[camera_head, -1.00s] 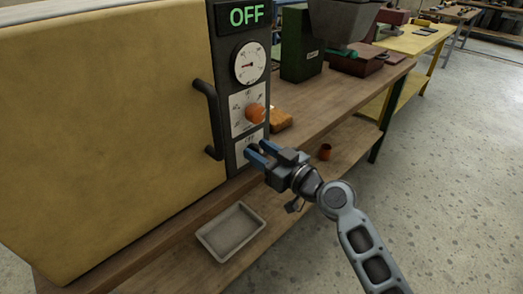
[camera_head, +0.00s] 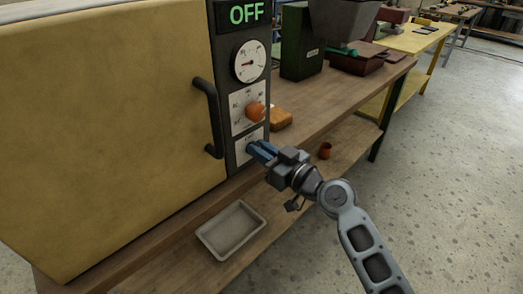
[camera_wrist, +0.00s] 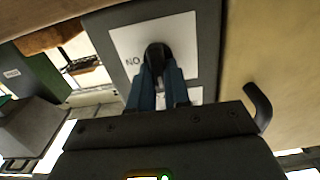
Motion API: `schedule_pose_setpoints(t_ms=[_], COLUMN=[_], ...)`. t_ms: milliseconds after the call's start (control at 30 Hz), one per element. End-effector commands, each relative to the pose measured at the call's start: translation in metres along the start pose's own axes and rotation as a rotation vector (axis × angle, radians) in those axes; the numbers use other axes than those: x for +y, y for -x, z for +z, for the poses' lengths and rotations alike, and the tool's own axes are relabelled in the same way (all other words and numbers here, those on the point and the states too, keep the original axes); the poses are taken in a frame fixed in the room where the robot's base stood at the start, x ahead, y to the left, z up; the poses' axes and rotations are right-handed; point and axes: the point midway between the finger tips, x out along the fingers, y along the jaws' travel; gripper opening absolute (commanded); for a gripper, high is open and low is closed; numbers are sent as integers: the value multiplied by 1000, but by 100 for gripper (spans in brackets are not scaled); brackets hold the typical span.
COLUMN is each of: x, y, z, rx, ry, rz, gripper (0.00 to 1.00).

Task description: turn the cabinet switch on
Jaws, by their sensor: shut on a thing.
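The yellow cabinet (camera_head: 110,130) has a dark control strip on its right side. A display (camera_head: 247,13) at the top of the strip reads OFF in green. The switch is a black knob (camera_wrist: 157,54) on a white plate (camera_wrist: 125,40) low on the strip. My gripper (camera_head: 258,150) is at this plate, with its blue fingers closed together around the knob. In the wrist view the fingers (camera_wrist: 158,80) press on the knob from both sides. In the head view the fingers hide the knob.
Above the switch are an orange knob (camera_head: 255,111) and a round gauge (camera_head: 250,61). A black door handle (camera_head: 211,118) stands out to the left.

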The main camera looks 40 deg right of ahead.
Motion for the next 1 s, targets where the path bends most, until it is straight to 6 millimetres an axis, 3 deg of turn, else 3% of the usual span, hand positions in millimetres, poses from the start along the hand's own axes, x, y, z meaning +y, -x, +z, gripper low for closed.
schedule_pose_setpoints(t_ms=[267, 1000], x=[2, 9], y=[0, 0], z=[1, 3], rx=[0, 0], ry=[-138, -827], rz=[1, 2], gripper=[0, 0])
